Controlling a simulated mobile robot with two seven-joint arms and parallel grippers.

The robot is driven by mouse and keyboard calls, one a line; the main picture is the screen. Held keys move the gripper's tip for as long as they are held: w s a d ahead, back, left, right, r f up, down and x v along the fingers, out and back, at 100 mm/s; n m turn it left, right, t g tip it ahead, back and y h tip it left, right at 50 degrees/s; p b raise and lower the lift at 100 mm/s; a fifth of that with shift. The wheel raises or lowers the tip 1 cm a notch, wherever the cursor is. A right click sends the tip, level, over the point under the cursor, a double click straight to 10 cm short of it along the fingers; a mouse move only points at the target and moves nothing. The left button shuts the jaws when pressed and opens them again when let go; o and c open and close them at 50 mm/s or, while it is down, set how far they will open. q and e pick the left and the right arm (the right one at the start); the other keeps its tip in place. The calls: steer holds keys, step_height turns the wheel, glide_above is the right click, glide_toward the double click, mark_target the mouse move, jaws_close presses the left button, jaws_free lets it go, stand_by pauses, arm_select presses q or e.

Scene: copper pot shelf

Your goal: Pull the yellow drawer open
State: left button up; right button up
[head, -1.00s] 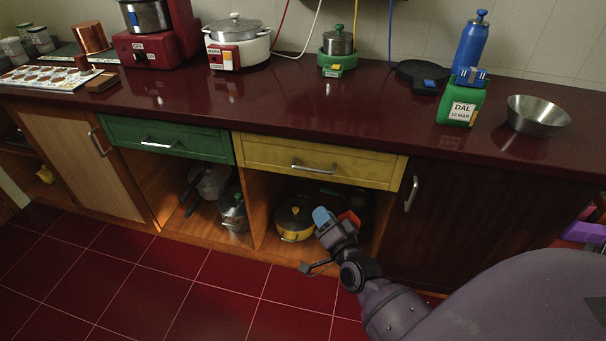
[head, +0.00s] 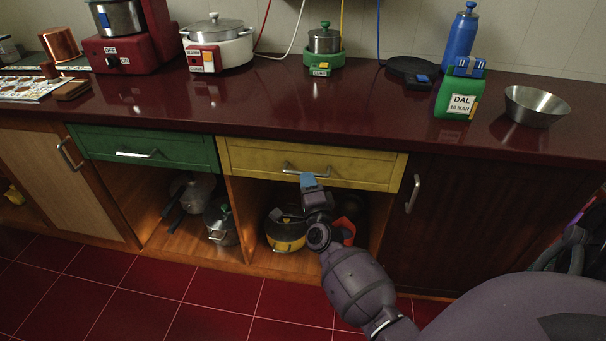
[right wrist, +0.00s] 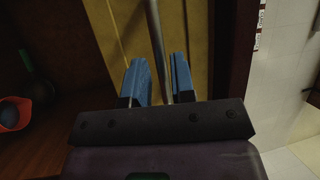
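The yellow drawer (head: 362,168) sits under the counter and looks closed, flush with the cabinet front. Its metal bar handle (head: 291,168) is on the drawer's front. My right gripper (head: 309,180) is at the handle's right part, its blue fingertips just below and in front of the bar. In the right wrist view, the gripper (right wrist: 159,80) is open, with one blue finger on each side of the handle bar (right wrist: 157,40) and gaps visible between. The yellow drawer front (right wrist: 112,35) lies behind the fingers. My left gripper is in neither current view.
A green drawer (head: 183,152) is to the left. Below the yellow drawer, an open compartment holds a yellow pot (head: 285,236) and a red item. A dark cabinet door (head: 480,215) with its own handle (head: 412,194) is on the right. The red tiled floor in front is clear.

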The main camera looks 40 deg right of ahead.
steer(key=shift+x, duration=1.8)
jaws_close()
